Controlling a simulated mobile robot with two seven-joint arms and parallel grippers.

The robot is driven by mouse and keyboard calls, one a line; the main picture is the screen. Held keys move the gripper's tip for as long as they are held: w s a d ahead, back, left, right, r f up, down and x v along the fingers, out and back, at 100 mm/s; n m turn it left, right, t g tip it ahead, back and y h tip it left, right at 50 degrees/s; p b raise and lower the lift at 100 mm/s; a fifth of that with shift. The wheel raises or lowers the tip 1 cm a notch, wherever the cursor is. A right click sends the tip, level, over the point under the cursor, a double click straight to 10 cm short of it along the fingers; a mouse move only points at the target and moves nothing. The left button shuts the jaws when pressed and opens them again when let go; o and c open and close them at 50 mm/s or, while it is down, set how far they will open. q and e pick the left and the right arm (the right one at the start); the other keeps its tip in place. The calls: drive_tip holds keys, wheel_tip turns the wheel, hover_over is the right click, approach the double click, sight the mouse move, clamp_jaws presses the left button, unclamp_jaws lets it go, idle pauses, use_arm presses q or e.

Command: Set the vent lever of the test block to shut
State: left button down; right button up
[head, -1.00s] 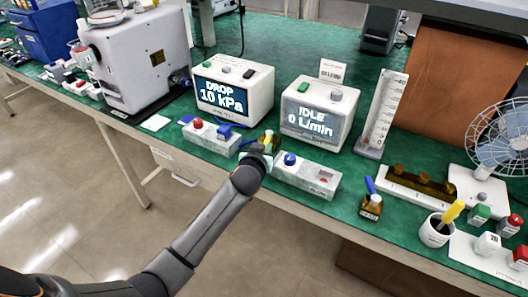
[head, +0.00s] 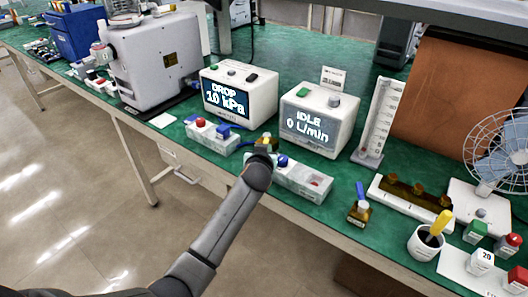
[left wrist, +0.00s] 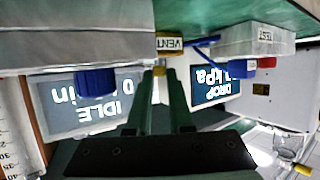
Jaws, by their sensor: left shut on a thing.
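The vent valve (head: 266,141) is a small brass-coloured fitting between two pale blocks, with a VENT label (left wrist: 170,43) in the left wrist view. The pale block with a TEST label (left wrist: 257,40) shows in the head view (head: 207,139), with a red knob and a blue part on top. My left gripper (left wrist: 160,72) is at the vent valve, shut on its small yellow lever (left wrist: 160,67). In the head view my left wrist hides the fingertips, and I cannot tell the lever's exact angle. My right gripper is in neither view.
A second pale block (head: 304,183) with a blue knob (head: 283,160) stands close right of my gripper. The DROP 10 kPa display (head: 238,94) and the IDLE 0 L/min display (head: 318,119) stand behind.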

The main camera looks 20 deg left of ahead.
use_arm(q)
drive_tip(key=shift+r, duration=0.1)
idle(0.5)
drive_tip(key=c, duration=0.8)
unclamp_jaws()
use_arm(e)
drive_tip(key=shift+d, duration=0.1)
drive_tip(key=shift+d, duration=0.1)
